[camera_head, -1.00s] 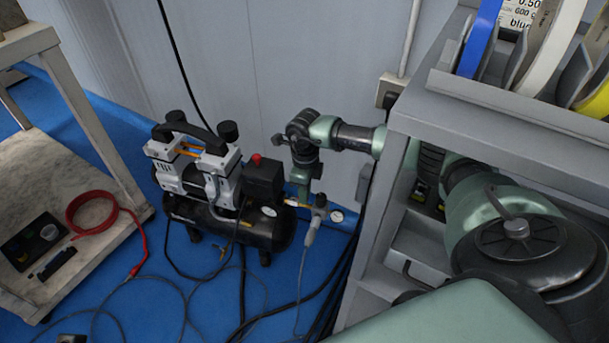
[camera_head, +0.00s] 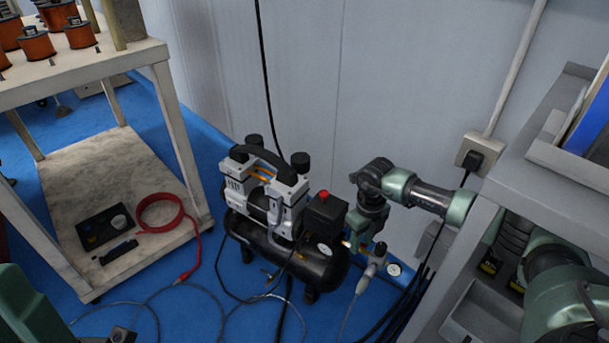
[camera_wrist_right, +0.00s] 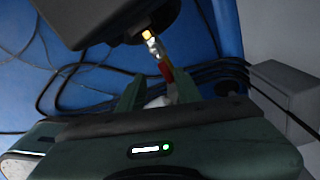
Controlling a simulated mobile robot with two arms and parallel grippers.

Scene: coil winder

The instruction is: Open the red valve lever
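The fingers are apart; I cannot tell whether either touches the lever. In the head view my right gripper (camera_head: 360,236) points down at the outlet end of the air compressor (camera_head: 318,266). The lever itself cannot be made out there. Only a green part of my left arm shows at the lower left; its gripper is out of view.
A pressure gauge (camera_head: 394,269) and grey fitting sit beside my right gripper. Black cables run along the wall and floor. A grey shelf unit (camera_head: 520,190) stands right. A table (camera_head: 130,165) with a red hose (camera_head: 160,212) on its lower shelf stands left.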

